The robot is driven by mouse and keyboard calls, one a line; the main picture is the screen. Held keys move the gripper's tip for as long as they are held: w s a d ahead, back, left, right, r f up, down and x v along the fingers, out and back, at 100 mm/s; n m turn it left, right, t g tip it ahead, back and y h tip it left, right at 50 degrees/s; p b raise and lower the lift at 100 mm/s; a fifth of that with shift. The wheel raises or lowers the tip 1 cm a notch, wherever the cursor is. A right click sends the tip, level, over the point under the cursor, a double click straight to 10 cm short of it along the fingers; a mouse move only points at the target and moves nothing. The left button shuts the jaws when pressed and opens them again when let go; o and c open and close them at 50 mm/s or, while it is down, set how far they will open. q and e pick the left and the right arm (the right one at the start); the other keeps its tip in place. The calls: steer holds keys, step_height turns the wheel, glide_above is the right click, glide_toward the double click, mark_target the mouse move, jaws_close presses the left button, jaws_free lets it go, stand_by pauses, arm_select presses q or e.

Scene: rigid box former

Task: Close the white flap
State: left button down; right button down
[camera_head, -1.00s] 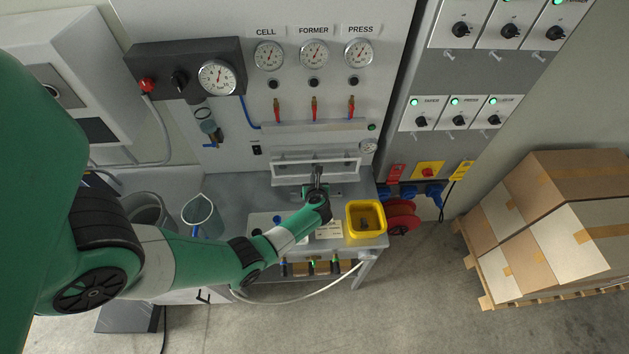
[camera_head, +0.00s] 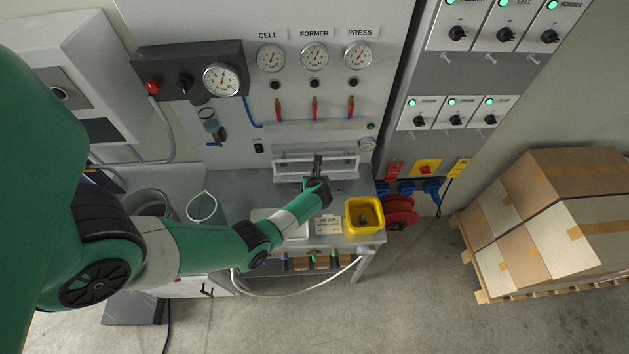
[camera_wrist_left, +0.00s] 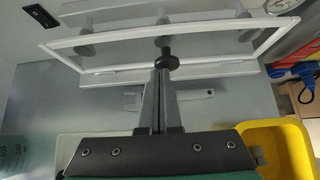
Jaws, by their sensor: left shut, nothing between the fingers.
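The white flap (camera_head: 289,178) is a white-framed clear panel low on the back wall, above the grey bench. In the left wrist view its frame (camera_wrist_left: 112,70) spans the upper part, and the panel looks tilted. My left gripper (camera_head: 318,160) is shut and empty, in front of the flap's middle. In the wrist view the fingertips (camera_wrist_left: 161,72) overlap the lower bar, beside a small black knob (camera_wrist_left: 168,62). I cannot tell whether they touch it. The fingers hide part of the lower bar. My right gripper is out of view.
A yellow bin (camera_head: 364,226) stands at the bench's right front, also in the wrist view (camera_wrist_left: 290,145). A clear jug (camera_head: 204,209) stands to the left. Gauges and red-handled valves (camera_head: 315,108) are above the flap. Stacked boxes (camera_head: 560,225) stand far right.

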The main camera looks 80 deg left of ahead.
mark_target(314, 168)
arm_select(q)
steer(key=a+r+p, duration=0.1)
steer(key=r+p, duration=0.1)
steer(key=a+r+p, duration=0.1)
steer(key=r, duration=0.2)
steer(key=a+r+p, duration=0.1)
steer(key=r+p, duration=0.1)
steer(key=shift+w+a+r+p, duration=0.2)
steer(key=shift+w+a+p, duration=0.1)
steer(key=shift+a+p, duration=0.1)
step_height(314, 168, up, 2)
steer(key=p, duration=0.2)
steer(key=shift+d+p, duration=0.15)
steer(key=shift+p, duration=0.15)
